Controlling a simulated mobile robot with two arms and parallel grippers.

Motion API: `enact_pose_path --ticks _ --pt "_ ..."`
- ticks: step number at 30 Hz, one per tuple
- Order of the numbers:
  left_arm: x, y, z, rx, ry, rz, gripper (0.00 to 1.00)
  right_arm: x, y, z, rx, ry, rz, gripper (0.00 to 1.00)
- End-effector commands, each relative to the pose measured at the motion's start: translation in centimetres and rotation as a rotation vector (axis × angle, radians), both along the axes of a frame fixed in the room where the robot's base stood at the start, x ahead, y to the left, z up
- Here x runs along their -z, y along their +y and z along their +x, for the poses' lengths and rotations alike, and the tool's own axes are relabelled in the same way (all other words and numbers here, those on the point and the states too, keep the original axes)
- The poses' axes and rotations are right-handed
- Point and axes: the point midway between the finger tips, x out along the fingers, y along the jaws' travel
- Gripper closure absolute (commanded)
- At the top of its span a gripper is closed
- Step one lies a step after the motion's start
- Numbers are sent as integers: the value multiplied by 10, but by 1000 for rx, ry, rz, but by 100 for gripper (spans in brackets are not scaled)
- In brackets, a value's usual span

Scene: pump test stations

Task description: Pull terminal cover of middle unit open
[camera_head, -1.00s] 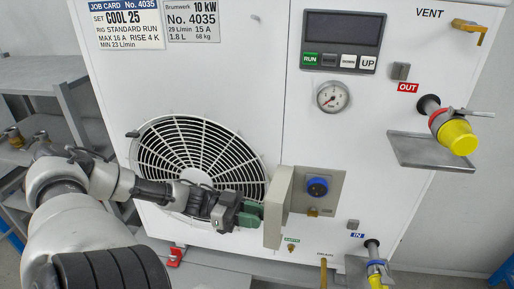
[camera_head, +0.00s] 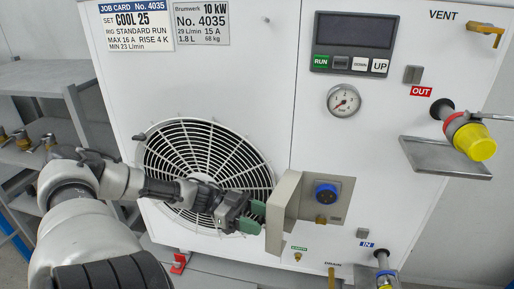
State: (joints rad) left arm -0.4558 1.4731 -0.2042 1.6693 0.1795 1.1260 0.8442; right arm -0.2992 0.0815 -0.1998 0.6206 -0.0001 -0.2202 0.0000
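The terminal cover (camera_head: 278,214) is a beige plate on the lower front of the white unit (camera_head: 300,110). It stands swung out from its grey panel (camera_head: 343,197), on the panel's left side. The blue round connector (camera_head: 326,194) on the panel is exposed. My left gripper (camera_head: 254,217), with green fingers, is at the left, outer side of the cover, in front of the fan grille (camera_head: 205,160). Its fingertips are very close to the cover; I cannot tell whether they touch it or how far apart they are. My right gripper is not in view.
A pressure gauge (camera_head: 343,100) and display panel (camera_head: 348,42) are above the cover. A yellow-capped OUT fitting (camera_head: 474,142) over a metal tray (camera_head: 440,158) sticks out at right. The drain pipe (camera_head: 331,278) and IN fitting (camera_head: 383,265) are below. Grey shelves (camera_head: 40,75) stand left.

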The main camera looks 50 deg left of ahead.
Motion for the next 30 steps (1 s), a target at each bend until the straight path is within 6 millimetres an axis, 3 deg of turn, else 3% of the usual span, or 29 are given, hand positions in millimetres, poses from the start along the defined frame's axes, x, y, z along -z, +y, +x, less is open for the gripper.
enact_pose_path --ticks 10,17,18,23,30 --pt "-8 0 0 1 -1 1 48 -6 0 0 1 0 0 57" --pt "-54 0 0 4 2 2 48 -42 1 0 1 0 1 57" --pt "-50 -12 3 5 -3 -3 48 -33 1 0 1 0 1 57" --pt "-69 -46 12 5 -4 -2 48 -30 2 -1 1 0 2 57" --pt "-92 -90 23 4 -5 -2 48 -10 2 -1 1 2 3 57"
